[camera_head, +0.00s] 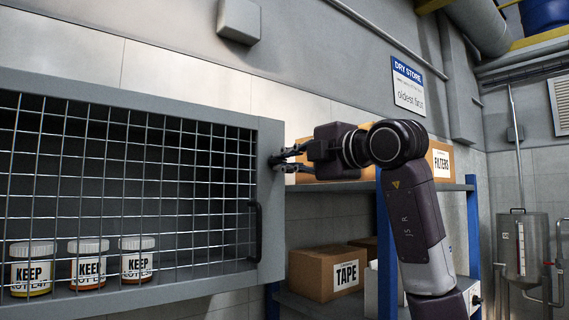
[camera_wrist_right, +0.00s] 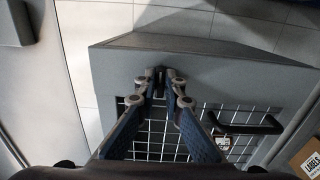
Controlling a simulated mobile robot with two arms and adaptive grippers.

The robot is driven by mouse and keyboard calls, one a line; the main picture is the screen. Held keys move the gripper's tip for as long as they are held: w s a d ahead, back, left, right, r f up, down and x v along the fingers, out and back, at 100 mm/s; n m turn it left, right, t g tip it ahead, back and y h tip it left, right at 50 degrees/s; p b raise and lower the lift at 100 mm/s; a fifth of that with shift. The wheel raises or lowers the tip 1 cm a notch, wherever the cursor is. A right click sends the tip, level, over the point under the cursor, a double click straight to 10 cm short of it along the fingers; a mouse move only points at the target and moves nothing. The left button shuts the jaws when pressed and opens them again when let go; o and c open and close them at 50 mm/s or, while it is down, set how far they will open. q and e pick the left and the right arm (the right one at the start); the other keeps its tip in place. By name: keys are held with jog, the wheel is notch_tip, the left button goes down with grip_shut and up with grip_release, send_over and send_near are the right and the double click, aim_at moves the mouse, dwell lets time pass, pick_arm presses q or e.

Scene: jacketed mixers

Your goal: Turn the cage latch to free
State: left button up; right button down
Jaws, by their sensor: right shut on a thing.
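The wire-mesh cage (camera_head: 130,190) fills the left of the head view, its grey door frame (camera_head: 270,230) at the right side. The cage latch is a small dark piece at the frame's upper right; in the wrist view it shows (camera_wrist_right: 158,71) between my fingertips. My right gripper (camera_head: 281,160) reaches in from the right and is shut on the latch, its fingers hiding most of it. The gripper also shows in the wrist view (camera_wrist_right: 160,78). I cannot tell the latch's exact angle. The door looks closed in its frame. My left gripper is not in view.
A black door handle (camera_head: 255,232) stands out below the latch. A shelf (camera_head: 455,187) right of the cage holds a FILTERS box (camera_head: 441,161) and, lower, a TAPE box (camera_head: 328,272).

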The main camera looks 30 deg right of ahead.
jog(key=shift+m, duration=0.3)
jog(key=c, duration=2)
grip_release()
jog(key=shift+c, duration=0.2)
jog(key=s+d, duration=0.1)
jog(key=s, duration=1.1)
jog(key=shift+w+f, duration=0.1)
